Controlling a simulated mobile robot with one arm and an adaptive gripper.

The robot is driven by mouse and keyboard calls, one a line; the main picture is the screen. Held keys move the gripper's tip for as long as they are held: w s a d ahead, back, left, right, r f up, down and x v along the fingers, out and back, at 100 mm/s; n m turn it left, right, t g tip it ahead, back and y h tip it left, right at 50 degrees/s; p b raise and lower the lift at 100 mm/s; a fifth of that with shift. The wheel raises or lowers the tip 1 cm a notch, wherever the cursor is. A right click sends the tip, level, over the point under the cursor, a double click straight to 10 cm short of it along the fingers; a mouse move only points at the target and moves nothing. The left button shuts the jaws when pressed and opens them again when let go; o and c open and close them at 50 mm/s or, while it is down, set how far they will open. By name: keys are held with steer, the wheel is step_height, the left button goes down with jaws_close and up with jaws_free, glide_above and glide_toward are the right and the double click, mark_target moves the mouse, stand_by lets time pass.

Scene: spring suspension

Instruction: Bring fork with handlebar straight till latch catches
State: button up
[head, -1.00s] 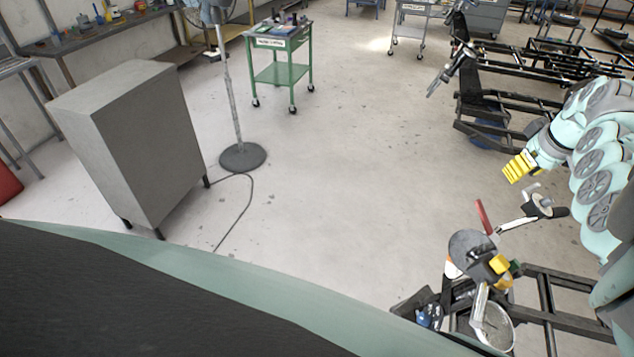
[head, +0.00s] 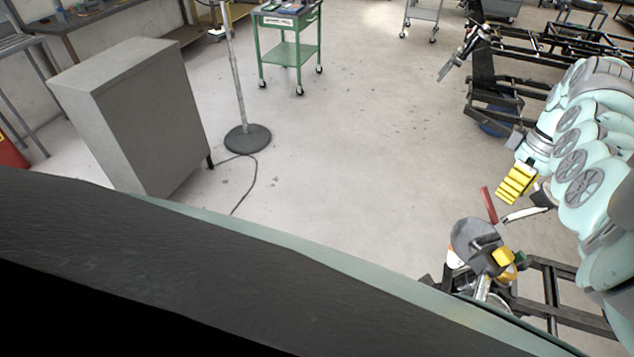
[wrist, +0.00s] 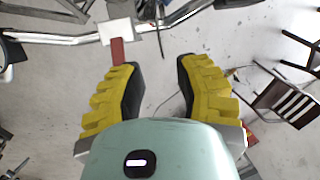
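The handlebar (head: 525,213) shows in the head view as a pale bar at the lower right. A red piece (head: 488,205) stands up at its left end. My gripper (head: 515,184), with yellow fingers, is just above and beyond the bar, and my arm hides part of its right end. In the wrist view, the handlebar (wrist: 60,39) crosses the top, with a white plate (wrist: 115,31) and the red piece (wrist: 117,52) below it. My gripper (wrist: 157,75) is open there, with nothing between its fingers. The fork and latch cannot be clearly made out.
A round grey disc (head: 474,241) and yellow block (head: 502,257) are by the handlebar, above a dark frame (head: 550,285). A grey cabinet (head: 135,110), fan stand (head: 247,138) and green cart (head: 289,54) stand left. The middle floor is clear.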

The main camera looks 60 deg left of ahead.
mark_target(485, 229)
steer(key=shift+p+x, duration=0.7)
steer(key=shift+x, duration=4.7)
steer(key=shift+o, duration=0.2)
jaws_close()
